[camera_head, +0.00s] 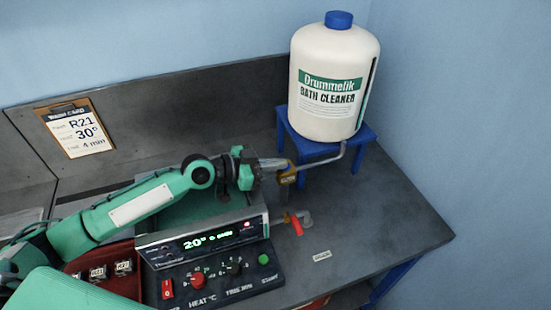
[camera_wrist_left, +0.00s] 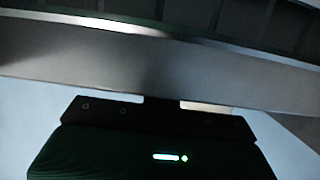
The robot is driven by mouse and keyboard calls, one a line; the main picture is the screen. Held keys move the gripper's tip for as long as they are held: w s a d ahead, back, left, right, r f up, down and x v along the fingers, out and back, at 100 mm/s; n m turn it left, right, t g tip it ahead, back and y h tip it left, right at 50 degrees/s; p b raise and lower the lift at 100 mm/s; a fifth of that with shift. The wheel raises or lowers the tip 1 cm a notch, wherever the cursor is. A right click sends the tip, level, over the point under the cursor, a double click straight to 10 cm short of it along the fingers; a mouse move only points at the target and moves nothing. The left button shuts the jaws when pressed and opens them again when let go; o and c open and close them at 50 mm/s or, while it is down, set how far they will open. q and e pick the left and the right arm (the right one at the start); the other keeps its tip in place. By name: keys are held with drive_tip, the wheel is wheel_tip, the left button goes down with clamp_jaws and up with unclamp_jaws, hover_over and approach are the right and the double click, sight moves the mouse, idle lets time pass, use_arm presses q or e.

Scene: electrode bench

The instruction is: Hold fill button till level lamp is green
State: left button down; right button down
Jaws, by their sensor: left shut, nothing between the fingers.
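My left gripper (camera_head: 279,164) is shut and empty, its fingertips at the upper part of a small yellow-brown block (camera_head: 287,176) on the pipe from the bottle. I cannot tell whether they touch it, and any fill button there is hidden. A small red lamp (camera_head: 247,225) glows on the bath unit (camera_head: 203,239), right of its green display; its label is too small to read. No green lamp shows beside it. The left wrist view is dark, with a grey metal band (camera_wrist_left: 150,75) across it. My right gripper is not in view.
A white cleaner bottle (camera_head: 331,75) stands on a blue stand (camera_head: 357,152). A red-handled tap (camera_head: 296,225) sits beside the bath unit. A green button (camera_head: 264,259) and red knob (camera_head: 198,281) are on the front panel. A clipboard (camera_head: 77,127) leans at the back left.

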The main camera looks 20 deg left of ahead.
use_arm(q)
drive_tip(key=shift+s+f, duration=0.15)
drive_tip(key=shift+f, duration=0.4)
drive_tip(key=r+p, duration=0.3)
drive_tip(key=r, duration=0.1)
drive_tip(key=shift+w+r, duration=0.2)
drive_tip(key=b+v, duration=0.6)
drive_tip(key=v, duration=0.4)
drive_tip(key=shift+r, duration=0.3)
